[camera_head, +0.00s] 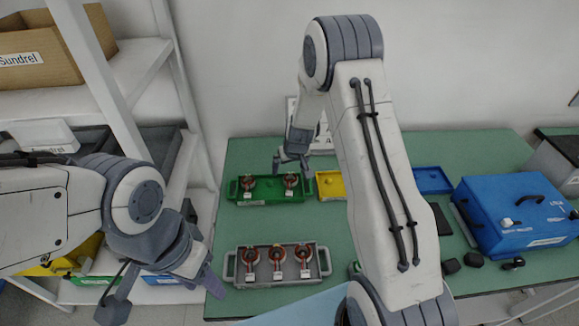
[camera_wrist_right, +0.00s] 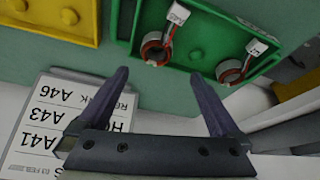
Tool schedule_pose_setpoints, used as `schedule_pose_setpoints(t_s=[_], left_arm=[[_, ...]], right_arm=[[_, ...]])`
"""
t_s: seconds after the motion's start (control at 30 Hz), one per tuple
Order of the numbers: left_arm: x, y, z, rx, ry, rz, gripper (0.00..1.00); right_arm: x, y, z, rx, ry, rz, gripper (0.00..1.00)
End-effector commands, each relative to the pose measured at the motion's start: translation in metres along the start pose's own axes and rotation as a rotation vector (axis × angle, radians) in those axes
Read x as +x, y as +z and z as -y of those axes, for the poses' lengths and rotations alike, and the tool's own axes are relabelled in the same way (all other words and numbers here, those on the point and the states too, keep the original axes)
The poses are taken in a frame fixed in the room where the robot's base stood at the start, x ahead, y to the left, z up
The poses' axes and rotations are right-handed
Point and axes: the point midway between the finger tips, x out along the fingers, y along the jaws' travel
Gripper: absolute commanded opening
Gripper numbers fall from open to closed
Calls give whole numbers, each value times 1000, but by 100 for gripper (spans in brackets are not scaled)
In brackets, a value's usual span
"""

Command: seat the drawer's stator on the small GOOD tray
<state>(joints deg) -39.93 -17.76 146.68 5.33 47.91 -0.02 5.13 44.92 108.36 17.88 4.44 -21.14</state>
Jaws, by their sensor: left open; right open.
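A green tray (camera_head: 265,198) on the table holds two copper-ringed stators, one at its left (camera_head: 248,185) and one at its right (camera_head: 291,183), each with a white tag. No GOOD label is readable on it. My right gripper (camera_head: 291,166) is open and empty just behind and above the right stator. In the right wrist view the green tray (camera_wrist_right: 197,40) and both stators (camera_wrist_right: 156,47) lie beyond its open fingers (camera_wrist_right: 158,76). My left gripper (camera_head: 163,296) is open and empty by the shelf, left of the table. I cannot make out an open drawer.
A grey tray (camera_head: 279,281) with three tagged stators lies nearer. A yellow tray (camera_head: 329,184), a blue tray (camera_head: 432,180) and a blue case (camera_head: 520,215) are to the right. A white label sheet (camera_wrist_right: 60,125) is beside my right gripper. A shelf stands left.

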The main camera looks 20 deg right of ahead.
Motion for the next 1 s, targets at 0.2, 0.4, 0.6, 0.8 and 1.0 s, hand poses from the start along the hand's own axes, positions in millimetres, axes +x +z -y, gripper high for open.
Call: schedule_pose_setpoints(t_s=[0.2, 0.4, 0.6, 0.8, 1.0], left_arm=[[-1, 0, 0, 0, 0, 0, 50], [-6, 0, 0, 0, 0, 0, 50], [-4, 0, 0, 0, 0, 0, 50], [-1, 0, 0, 0, 0, 0, 50], [-1, 0, 0, 0, 0, 0, 50]], right_arm=[[-4, 0, 0, 0, 0, 0, 100], [-34, -2, 0, -1, 0, -3, 100], [-73, -1, 0, 0, 0, -5, 100], [-98, 0, 0, 0, 0, -2, 100], [-105, 0, 0, 1, 0, 1, 100]])
